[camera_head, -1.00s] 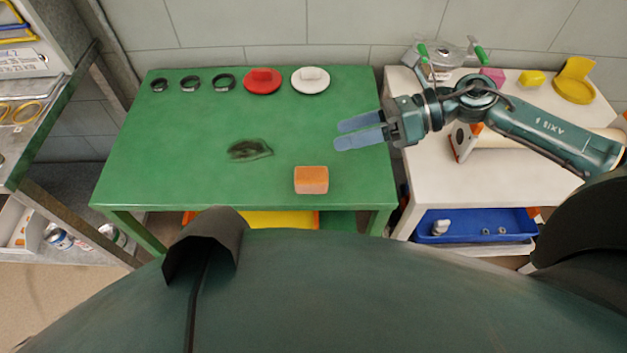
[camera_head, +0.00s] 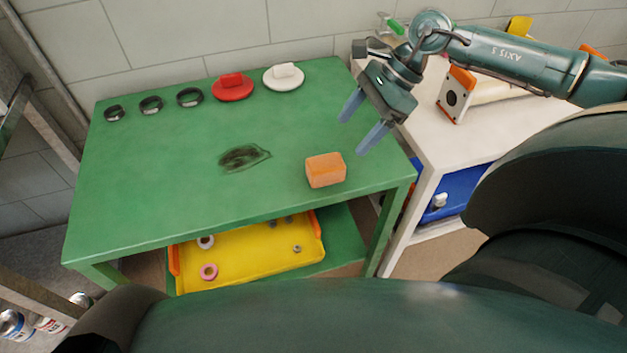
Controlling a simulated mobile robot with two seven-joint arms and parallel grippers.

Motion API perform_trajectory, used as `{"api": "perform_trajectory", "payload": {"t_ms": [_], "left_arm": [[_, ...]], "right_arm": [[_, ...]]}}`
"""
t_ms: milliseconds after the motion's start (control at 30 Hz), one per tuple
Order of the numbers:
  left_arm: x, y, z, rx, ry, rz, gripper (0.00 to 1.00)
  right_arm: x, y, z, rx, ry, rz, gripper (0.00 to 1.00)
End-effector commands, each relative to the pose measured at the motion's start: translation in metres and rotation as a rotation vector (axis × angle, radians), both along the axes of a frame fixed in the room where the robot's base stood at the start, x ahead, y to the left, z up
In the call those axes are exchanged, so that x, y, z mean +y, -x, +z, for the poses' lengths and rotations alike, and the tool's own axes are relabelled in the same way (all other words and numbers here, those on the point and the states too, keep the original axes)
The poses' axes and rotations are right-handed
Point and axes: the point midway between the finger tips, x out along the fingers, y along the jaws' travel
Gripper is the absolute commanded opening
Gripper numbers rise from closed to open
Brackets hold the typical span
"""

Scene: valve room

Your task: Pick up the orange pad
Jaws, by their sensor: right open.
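The orange pad (camera_head: 325,171) is a small block with a lighter orange top. It lies near the front right of the green table (camera_head: 150,195). My right gripper (camera_head: 354,134) has its two blue fingers spread and empty. It is above the table's right side, a little up and to the right of the pad, pointing down and left. The fingers do not touch the pad. My left gripper does not show.
A dark smudge (camera_head: 244,158) marks the middle of the table. Several black rings, a red piece (camera_head: 233,90) and a white piece (camera_head: 284,79) line its back edge. A yellow tray (camera_head: 250,262) sits below. A white table (camera_head: 455,140) with an orange-and-white bracket stands at right.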

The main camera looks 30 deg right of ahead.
Motion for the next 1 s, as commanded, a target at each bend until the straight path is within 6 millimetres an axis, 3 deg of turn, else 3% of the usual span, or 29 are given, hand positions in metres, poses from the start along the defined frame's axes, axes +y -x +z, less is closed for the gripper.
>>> {"api": "perform_trajectory", "payload": {"t_ms": [300,1000], "left_arm": [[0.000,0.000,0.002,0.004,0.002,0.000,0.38],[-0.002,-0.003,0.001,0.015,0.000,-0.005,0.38]], "right_arm": [[0.031,-0.007,-0.048,0.004,-0.004,0.002,0.71],[0.064,-0.023,-0.106,0.002,-0.002,0.000,0.71]]}}
